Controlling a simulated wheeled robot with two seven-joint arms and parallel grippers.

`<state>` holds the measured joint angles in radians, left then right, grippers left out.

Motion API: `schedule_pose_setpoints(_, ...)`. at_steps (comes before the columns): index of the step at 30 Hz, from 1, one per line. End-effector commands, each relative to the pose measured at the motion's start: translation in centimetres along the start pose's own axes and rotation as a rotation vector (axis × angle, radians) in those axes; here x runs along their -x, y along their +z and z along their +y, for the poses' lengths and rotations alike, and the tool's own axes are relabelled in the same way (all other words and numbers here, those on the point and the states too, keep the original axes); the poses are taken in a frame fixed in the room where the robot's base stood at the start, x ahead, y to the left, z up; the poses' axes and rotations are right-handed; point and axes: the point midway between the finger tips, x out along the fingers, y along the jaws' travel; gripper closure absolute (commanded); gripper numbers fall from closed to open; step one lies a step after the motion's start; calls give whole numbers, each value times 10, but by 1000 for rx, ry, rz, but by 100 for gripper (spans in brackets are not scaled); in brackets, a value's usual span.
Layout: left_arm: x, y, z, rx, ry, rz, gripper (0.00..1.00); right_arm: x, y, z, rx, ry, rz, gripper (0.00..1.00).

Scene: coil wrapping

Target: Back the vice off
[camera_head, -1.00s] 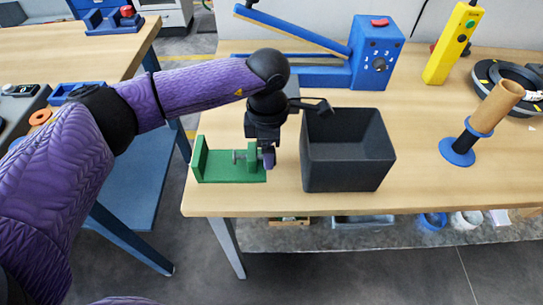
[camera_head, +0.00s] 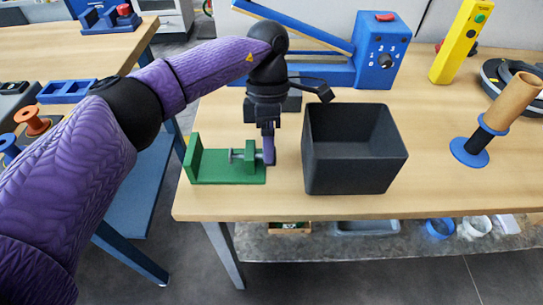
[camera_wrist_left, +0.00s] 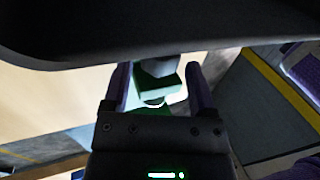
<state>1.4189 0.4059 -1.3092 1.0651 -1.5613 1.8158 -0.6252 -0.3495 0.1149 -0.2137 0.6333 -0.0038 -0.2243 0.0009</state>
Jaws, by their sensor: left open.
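The green vice (camera_head: 210,178) sits at the front left of the wooden table, with a fixed jaw at its left and a second green block at its right. A grey screw (camera_head: 236,155) shows between them. My left gripper (camera_head: 268,155) points down at the vice's right end, its purple finger close beside the block. In the left wrist view my left gripper (camera_wrist_left: 160,88) is open, a finger on either side of a green part of the vice (camera_wrist_left: 158,92) and a grey rounded piece. Contact cannot be told. My right gripper is not in view.
A dark open bin (camera_head: 353,165) stands just right of my left gripper. Behind are a blue machine with a lever (camera_head: 378,50) and a yellow control box (camera_head: 460,42). A blue stand with a tan roll (camera_head: 510,103) is at the right.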

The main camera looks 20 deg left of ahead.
Motion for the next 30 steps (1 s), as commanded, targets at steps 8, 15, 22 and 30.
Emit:
schedule_pose_setpoints(8,-9,4,4,1,-2,1,26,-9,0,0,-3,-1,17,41)
schedule_pose_setpoints(15,12,5,4,2,1,0,26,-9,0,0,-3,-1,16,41)
schedule_pose_setpoints(22,49,5,5,2,1,1,26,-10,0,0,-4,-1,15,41)
schedule_pose_setpoints(30,61,4,4,1,-2,1,26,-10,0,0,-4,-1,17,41)
